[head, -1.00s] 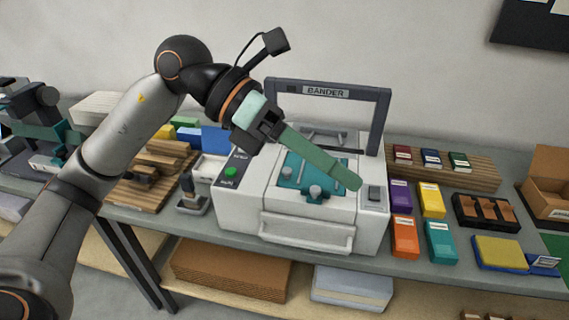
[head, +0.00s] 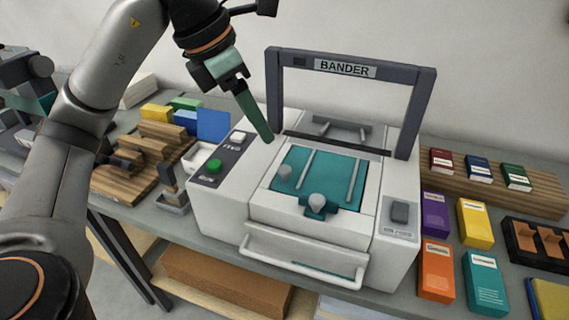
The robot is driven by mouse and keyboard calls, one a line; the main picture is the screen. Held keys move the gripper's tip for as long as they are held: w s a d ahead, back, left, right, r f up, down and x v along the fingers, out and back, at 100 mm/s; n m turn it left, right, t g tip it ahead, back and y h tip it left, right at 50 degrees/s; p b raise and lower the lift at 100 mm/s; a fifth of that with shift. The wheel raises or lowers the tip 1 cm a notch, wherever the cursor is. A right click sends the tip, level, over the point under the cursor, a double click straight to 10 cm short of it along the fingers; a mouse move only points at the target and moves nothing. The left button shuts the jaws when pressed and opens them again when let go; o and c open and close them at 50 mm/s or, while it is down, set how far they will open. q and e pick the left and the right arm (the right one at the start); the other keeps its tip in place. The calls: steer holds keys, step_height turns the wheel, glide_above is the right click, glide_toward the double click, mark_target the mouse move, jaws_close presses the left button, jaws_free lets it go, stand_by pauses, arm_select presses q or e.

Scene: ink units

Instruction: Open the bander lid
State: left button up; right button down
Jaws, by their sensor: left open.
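The bander (head: 230,205) is a white machine on the bench, with a teal bed (head: 325,175) on top that carries knobs and rods. A dark grey frame (head: 425,100) labelled BANDER stands upright over its back part; I cannot tell whether this frame is the lid. A white bar handle (head: 290,262) runs across the front, with some teal showing behind it. My left gripper (head: 263,132) is open and empty, its green fingers pointing down above the machine's back left, left of the frame; one finger largely hides the other. My right gripper is out of view.
A green button (head: 214,166) is on the left panel and a grey switch (head: 400,212) on the right. A wooden rack (head: 135,165) and a small stand (head: 172,195) are at the left. The wall is behind.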

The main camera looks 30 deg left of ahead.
mark_target(285, 168)
arm_select(q)
steer(key=b+x, duration=0.1)
steer(key=x, duration=1)
steer(key=shift+d, duration=0.1)
steer(key=shift+c, duration=0.3)
steer(key=shift+r, duration=0.1)
jaws_close()
stand_by(0.6)
